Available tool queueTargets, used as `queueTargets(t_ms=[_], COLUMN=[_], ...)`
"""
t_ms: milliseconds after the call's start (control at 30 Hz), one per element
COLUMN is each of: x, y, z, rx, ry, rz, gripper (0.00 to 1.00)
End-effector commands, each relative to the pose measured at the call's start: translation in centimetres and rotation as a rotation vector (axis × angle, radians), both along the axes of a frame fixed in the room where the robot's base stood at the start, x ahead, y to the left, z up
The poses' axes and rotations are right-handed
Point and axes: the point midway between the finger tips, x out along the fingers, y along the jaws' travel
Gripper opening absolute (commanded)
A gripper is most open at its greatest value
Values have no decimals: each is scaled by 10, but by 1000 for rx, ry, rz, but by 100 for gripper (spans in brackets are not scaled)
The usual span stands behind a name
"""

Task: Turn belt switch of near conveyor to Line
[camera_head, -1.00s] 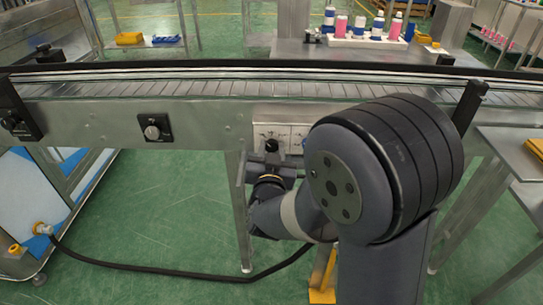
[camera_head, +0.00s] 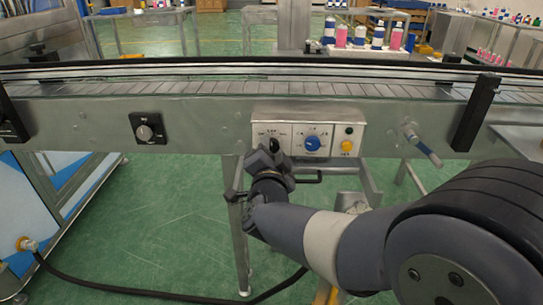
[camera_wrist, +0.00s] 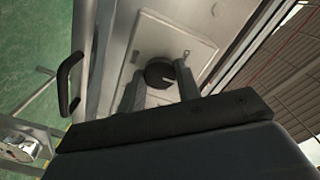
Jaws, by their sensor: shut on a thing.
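The near conveyor (camera_head: 200,122) carries a pale control box (camera_head: 357,129) on its front side. The black belt switch (camera_head: 275,143) sits at the left of this box, under small lettering I cannot read. In the wrist view the switch (camera_wrist: 158,74) is a round black knob with a white mark, standing between the two grey fingers. My gripper (camera_head: 270,158) is at the switch from below, and in the wrist view my gripper (camera_wrist: 160,86) is shut on the knob. My gripper partly hides the switch in the head view.
The box also has a blue knob (camera_head: 312,143), an orange button (camera_head: 346,146) and a green button (camera_head: 349,130). A separate black dial (camera_head: 148,129) is to the left. A handle (camera_head: 421,143) sticks out at the right. A black hose (camera_head: 160,291) lies on the green floor.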

Motion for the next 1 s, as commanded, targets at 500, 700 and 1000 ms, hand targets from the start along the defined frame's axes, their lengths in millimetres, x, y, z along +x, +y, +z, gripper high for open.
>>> queueTargets(t_ms=[500,700,1000], x=[0,0,0], y=[0,0,0], z=[0,0,0], rx=[27,26,26], ry=[0,1,-1], rz=[0,0,0], gripper=[9,45,54])
